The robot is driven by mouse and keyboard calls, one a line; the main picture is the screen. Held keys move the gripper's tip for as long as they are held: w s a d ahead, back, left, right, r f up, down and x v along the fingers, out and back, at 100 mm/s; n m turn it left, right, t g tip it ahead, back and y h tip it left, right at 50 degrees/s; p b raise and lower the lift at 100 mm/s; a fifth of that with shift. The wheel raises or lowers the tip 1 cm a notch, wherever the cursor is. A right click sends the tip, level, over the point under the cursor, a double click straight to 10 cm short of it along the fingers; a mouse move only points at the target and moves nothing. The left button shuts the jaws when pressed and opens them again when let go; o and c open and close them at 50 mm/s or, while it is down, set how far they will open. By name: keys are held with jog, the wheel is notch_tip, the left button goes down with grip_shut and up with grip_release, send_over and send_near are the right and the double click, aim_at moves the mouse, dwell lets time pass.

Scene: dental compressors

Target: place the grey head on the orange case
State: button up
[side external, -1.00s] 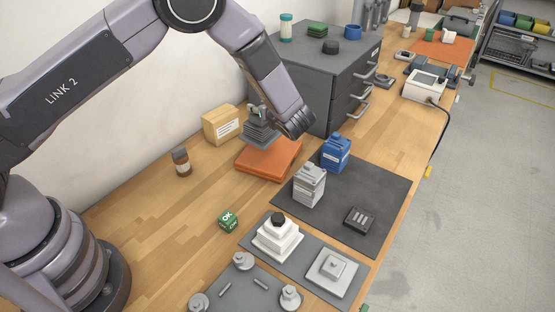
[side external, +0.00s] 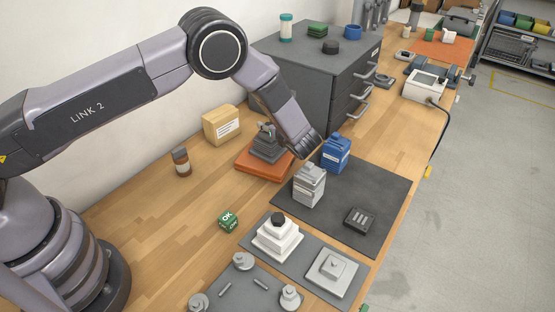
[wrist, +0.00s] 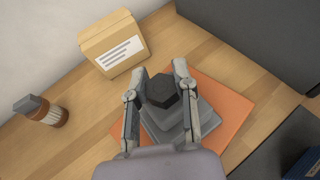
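The grey head (side external: 268,149) is a stepped grey block with a dark hexagonal knob (wrist: 161,91) on top. It is at the orange case (side external: 252,166), a flat orange slab on the bench, and appears to rest on it. In the wrist view the grey steps (wrist: 170,122) lie over the orange surface (wrist: 232,105), with orange showing mostly at the right. My gripper (wrist: 160,76) has one finger on each side of the knob, close against it, and looks shut on it. The underside of the head is hidden.
A cardboard box (side external: 221,125) and a brown bottle (side external: 181,162) stand left of the case. A grey drawer cabinet (side external: 315,75) is behind it. A grey container (side external: 309,186) and a blue one (side external: 336,153) stand on the dark mat (side external: 375,190) at the right.

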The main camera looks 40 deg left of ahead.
jog(key=o, duration=0.5)
jog(key=shift+c, duration=0.2)
jog(key=shift+r, duration=0.1)
jog(key=v, duration=1.2)
jog(key=s+a+r+n+g+h, duration=0.3)
jog(key=s+a+r+n, duration=0.35)
jog(key=r, duration=0.45)
jog(key=s+a+r+n+g+h, duration=0.2)
jog(key=s+a+r+n, duration=0.5)
jog(key=r, duration=0.4)
jog(key=s+a+r+n+t+h, duration=0.1)
jog(key=s+n, duration=0.4)
jog(key=s, duration=0.5)
jog(key=s+a+r+n+t+h, duration=0.1)
jog(key=s+n+h, duration=0.4)
jog(key=s, duration=0.5)
notch_tip(320, 180, up, 2)
jog(key=shift+s+a+r+t+h, duration=0.2)
jog(key=shift+a+r+t+h, duration=0.15)
jog(key=shift+t, duration=0.55)
jog(key=shift+n, duration=0.25)
